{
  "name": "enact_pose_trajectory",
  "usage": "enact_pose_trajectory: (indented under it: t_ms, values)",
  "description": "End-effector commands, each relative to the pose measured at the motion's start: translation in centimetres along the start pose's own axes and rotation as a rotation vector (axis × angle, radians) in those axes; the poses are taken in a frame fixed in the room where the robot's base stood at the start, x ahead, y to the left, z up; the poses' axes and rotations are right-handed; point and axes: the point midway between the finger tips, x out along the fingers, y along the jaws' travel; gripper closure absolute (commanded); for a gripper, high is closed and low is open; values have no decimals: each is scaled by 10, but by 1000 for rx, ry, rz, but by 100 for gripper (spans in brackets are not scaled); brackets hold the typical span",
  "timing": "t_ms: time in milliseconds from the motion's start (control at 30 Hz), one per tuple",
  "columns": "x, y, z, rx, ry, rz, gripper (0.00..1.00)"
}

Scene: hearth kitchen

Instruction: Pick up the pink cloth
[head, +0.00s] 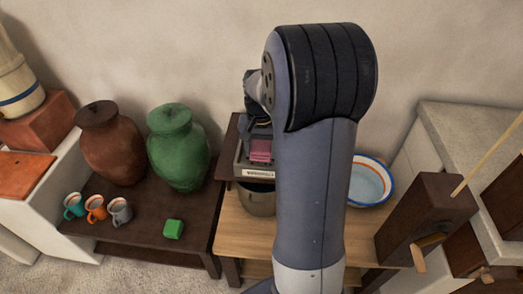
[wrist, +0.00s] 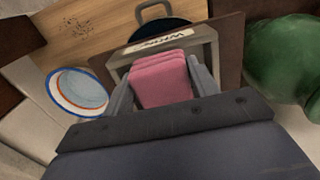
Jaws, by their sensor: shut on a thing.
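The pink cloth (wrist: 162,82) is a folded, layered stack between the two fingers of my gripper (wrist: 163,75) in the wrist view. The fingers press on its left and right sides. The cloth also shows in the head view (head: 261,150), just below my gripper and partly hidden by my arm. It is at a grey open box (wrist: 208,42) with a white lettered label on its front. I cannot tell whether the cloth touches the box floor or is raised from it.
The box sits on a dark raised shelf (head: 231,150). A pot (head: 257,200) is below it, and a blue-and-orange-rimmed bowl (head: 371,181) stands right. A green jar (head: 179,148), brown jar (head: 111,145), several mugs (head: 96,209) and a green block (head: 173,229) are left.

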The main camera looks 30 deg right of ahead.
Motion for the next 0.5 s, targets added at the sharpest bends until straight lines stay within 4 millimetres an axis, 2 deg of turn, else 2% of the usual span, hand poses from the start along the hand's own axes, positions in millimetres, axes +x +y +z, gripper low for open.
enact_pose_trajectory:
  t_ms: [300,500]
  values:
    - [0,0,77,-3,4,-1,71]
    - [0,0,119,-4,4,-2,71]
